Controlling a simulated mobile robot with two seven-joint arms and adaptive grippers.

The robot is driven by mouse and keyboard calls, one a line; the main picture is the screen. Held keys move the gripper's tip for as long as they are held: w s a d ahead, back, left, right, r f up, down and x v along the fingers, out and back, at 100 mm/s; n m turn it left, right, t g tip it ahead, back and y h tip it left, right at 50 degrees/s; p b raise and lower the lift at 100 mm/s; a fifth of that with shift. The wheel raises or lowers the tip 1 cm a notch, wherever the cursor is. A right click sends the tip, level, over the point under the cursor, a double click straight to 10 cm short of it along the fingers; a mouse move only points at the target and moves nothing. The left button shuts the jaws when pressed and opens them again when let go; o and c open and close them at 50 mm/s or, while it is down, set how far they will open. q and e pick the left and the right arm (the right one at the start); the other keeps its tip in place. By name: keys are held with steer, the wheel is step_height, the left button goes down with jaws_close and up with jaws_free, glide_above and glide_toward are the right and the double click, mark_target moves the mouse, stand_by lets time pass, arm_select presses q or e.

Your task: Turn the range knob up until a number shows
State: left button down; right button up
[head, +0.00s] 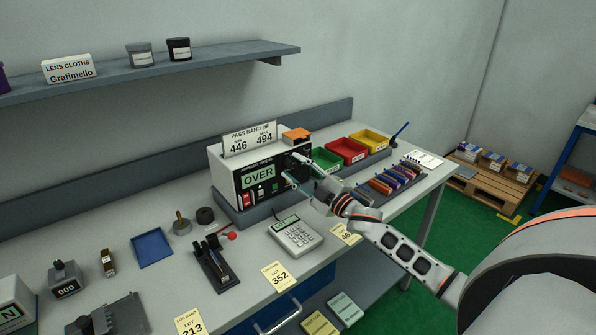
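The meter (226,180) is a white box with a black front panel, standing on a grey plinth on the bench. Its display (258,176) reads OVER. A sign (250,139) on top reads PASS BAND pF, 446 and 494. My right gripper (290,167) reaches in from the right to the right half of the panel. Its two fingers are spread apart, with tips close to the panel. The range knob cannot be clearly made out; the fingers cover part of that area, and contact cannot be told. My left gripper is out of view.
Green, red and yellow bins (346,150) stand right of the meter, with a row of coloured parts (390,181) before them. A shelf (200,64) hangs above. A blue tray (152,248) lies left.

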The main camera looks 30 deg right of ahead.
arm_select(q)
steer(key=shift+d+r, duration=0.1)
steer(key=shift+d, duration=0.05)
arm_select(e)
steer(key=v, duration=1.2)
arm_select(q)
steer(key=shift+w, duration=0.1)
